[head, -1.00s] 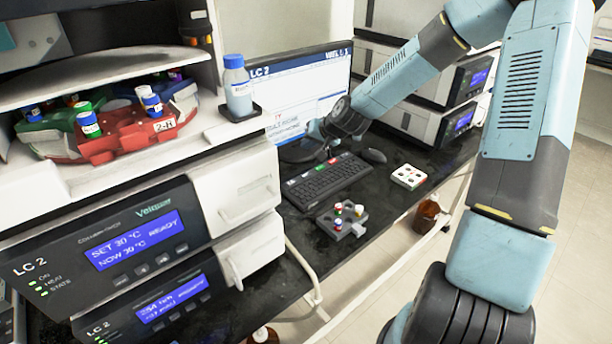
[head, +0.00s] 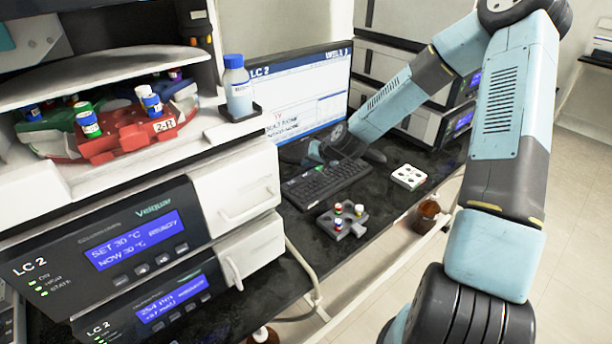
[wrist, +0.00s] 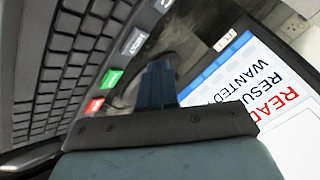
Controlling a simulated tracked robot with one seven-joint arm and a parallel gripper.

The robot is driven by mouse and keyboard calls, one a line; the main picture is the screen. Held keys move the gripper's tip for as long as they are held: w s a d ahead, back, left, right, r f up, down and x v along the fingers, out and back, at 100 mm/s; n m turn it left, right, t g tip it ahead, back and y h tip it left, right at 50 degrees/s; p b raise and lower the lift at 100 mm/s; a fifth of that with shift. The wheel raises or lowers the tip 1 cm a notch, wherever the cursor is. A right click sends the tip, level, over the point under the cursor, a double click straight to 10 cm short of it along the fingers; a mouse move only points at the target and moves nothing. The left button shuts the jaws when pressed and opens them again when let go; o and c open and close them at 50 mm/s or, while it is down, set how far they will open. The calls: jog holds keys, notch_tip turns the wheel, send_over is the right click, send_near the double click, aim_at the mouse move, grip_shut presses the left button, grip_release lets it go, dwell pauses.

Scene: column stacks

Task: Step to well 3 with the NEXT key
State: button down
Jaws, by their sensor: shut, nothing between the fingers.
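The keyboard (head: 328,181) lies on the dark bench in front of the monitor. In the wrist view, its edge carries a red key (wrist: 95,106), a green key (wrist: 111,79) and grey keys (wrist: 135,41); their labels are too small to read surely. The monitor (head: 300,85) shows "LC 2" and a header that looks like "WELL 1"; red text and "WANTED" show on its screen in the wrist view (wrist: 262,85). My gripper (wrist: 159,72) is shut and empty, beside the coloured keys. I cannot tell whether it touches one. In the head view my wrist hides part of the key row.
A grey vial rack (head: 343,220) and a white block with holes (head: 408,177) stand on the bench in front of the keyboard. The LC 2 instrument (head: 150,250) fills the left.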

aim_at(309, 176)
jog(key=shift+f, duration=0.8)
jog(key=shift+f, duration=0.15)
dwell(1.5)
jog(key=shift+f, duration=0.15)
jog(key=shift+f, duration=0.45)
dwell(0.8)
jog(key=shift+r, duration=0.85)
jog(key=shift+r, duration=2.5)
dwell(0.8)
